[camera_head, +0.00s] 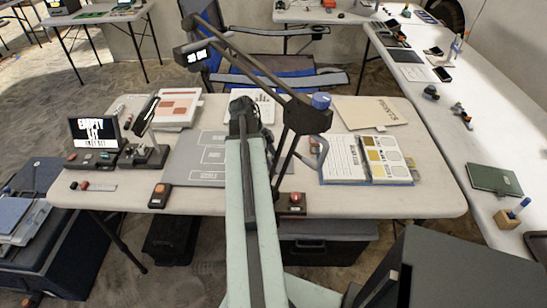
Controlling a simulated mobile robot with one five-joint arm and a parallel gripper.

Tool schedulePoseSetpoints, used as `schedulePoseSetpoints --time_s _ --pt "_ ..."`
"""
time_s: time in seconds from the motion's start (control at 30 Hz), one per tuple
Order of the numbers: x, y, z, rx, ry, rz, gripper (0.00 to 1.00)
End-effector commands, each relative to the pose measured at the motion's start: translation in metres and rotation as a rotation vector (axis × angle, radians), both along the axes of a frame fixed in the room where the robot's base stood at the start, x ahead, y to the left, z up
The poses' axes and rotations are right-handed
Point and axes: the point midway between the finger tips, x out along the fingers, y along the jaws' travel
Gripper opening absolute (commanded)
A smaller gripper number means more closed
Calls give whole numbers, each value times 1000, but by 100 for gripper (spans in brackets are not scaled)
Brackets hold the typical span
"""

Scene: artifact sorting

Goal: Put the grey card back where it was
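A large grey sheet (200,160) with white outlined boxes lies flat on the middle table, left of my arm. My arm covers its right part. I cannot make out a separate small grey card on it or elsewhere. The dark end of my arm, with my gripper (242,106), is over the table's middle, near a white printed sheet (263,108). The fingers are small and dark, so I cannot tell whether they are open or hold anything.
A dark jointed stand (307,118) with a blue knob rises right of my arm. An open binder (342,158) and a tan folder (368,113) lie at right. A small screen (95,132) stands at left. A blue chair (285,75) is behind.

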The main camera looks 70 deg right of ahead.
Motion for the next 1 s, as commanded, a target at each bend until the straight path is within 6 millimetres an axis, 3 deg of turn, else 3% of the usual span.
schedulePoseSetpoints --time_s 0.07,0.1,0.17,0.47,0.63,0.77,1.0 --pt "0 0 -4 0 0 0 32" --pt "0 0 -3 0 0 0 84" --pt "0 0 -2 0 0 0 98" --pt "1 0 -2 0 0 1 98" --pt "3 1 10 0 0 2 98" --pt "10 4 31 0 0 2 98" --pt "29 11 85 -1 0 4 98"
